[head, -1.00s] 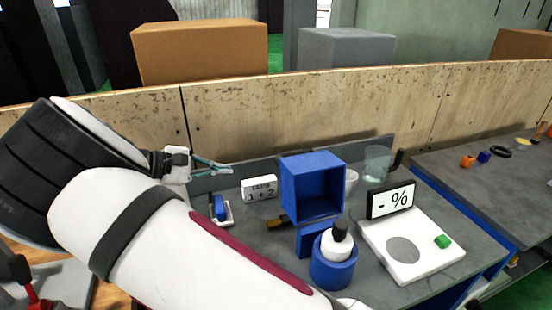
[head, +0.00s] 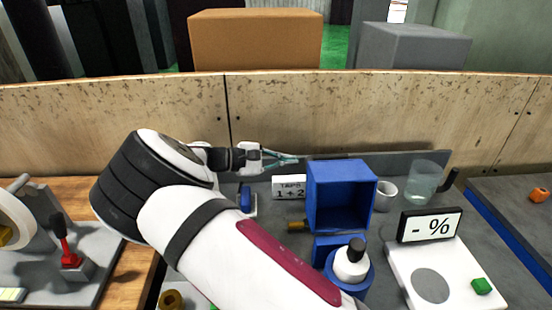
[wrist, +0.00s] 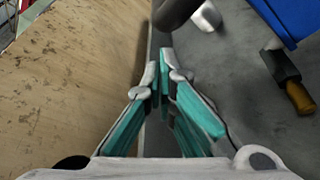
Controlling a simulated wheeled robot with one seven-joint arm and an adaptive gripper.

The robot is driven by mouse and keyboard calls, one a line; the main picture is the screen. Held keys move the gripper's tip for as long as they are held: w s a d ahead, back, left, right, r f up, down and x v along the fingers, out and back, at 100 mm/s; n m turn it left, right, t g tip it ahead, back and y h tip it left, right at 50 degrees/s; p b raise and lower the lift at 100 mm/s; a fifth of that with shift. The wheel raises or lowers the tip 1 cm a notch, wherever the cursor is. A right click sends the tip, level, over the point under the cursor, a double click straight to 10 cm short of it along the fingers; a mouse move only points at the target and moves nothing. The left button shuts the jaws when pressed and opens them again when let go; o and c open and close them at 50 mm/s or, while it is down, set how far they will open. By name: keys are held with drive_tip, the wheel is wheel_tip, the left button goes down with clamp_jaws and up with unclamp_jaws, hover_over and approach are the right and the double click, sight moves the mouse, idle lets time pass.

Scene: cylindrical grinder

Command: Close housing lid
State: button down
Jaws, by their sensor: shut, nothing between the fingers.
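Part of a grey machine (head: 95,265) shows at the far left of the head view, with a large white round part (head: 12,222) cut off by the picture's edge and a red-and-black lever (head: 68,245). I cannot make out a housing lid for certain. My gripper (head: 290,160) is far to the right of this machine, above the back edge of the grey bench. In the wrist view its teal-lined fingers (wrist: 163,75) are together and hold nothing.
A blue open box (head: 341,195), a white sign (head: 290,187), a bottle in a blue holder (head: 350,262), a clear beaker (head: 426,181) and a scale (head: 444,275) stand on the bench. A wooden wall (head: 150,115) runs behind.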

drive_tip(key=shift+p+x, duration=0.3)
drive_tip(key=shift+x, duration=1.7)
drive_tip(key=shift+r, duration=0.1)
